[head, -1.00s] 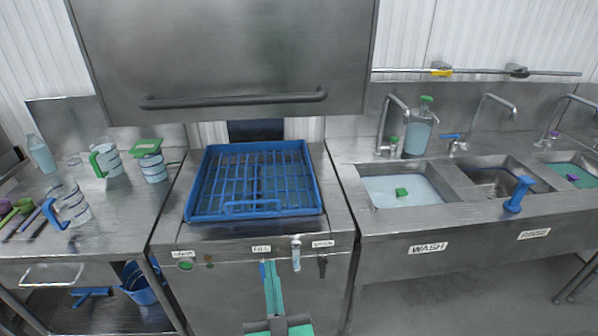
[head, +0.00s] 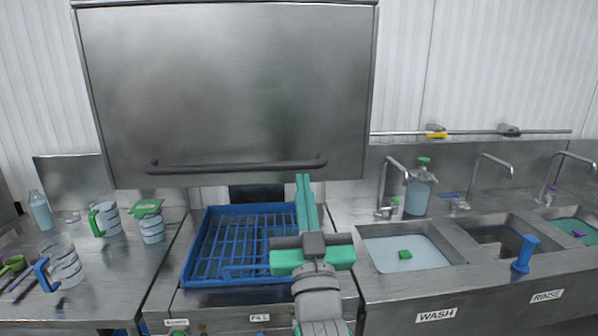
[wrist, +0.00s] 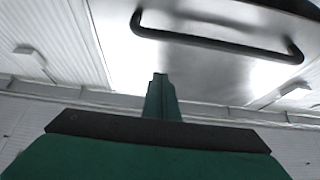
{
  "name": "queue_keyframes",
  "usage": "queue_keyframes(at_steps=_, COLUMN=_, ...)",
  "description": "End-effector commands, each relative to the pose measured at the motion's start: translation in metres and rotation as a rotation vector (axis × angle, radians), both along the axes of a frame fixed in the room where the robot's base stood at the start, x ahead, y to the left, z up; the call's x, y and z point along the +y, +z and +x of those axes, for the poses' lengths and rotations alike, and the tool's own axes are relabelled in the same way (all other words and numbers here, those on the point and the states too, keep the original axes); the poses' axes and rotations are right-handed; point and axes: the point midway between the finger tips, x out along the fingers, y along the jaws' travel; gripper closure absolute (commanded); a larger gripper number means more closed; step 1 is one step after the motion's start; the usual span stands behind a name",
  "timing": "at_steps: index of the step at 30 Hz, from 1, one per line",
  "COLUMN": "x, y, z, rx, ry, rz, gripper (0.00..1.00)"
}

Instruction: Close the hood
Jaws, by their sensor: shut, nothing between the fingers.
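The steel hood (head: 230,85) of the dishwasher is raised above the blue rack. Its dark bar handle (head: 235,165) runs along the lower front edge. My green gripper (head: 306,178) is upright in front of the machine, fingers together and empty. In the head view its tips overlap the right end of the handle; I cannot tell whether they touch. In the wrist view the fingers (wrist: 160,95) point up, with the handle (wrist: 215,45) beyond the tips and apart from them in the picture, and the hood's steel face (wrist: 195,75) behind.
The blue rack (head: 192,262) sits in the machine under the hood. The left counter holds measuring jugs (head: 65,265) and a green-lidded container (head: 151,228). To the right are the wash sink (head: 458,252), taps and a soap bottle (head: 418,190).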

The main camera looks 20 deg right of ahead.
Motion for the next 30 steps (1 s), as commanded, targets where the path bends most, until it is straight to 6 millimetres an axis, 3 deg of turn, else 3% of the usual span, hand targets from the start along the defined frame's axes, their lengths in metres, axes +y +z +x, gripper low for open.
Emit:
queue_keyframes(at_steps=5, x=-0.006, y=0.010, z=0.013, rx=-0.002, ry=-0.001, rz=-0.001, gripper=1.00)
queue_keyframes(at_steps=21, x=-0.024, y=0.053, z=0.082, rx=-0.003, ry=-0.001, rz=-0.002, gripper=1.00)
queue_keyframes(at_steps=30, x=-0.025, y=0.020, z=0.088, rx=0.001, ry=0.001, rz=0.001, gripper=1.00)
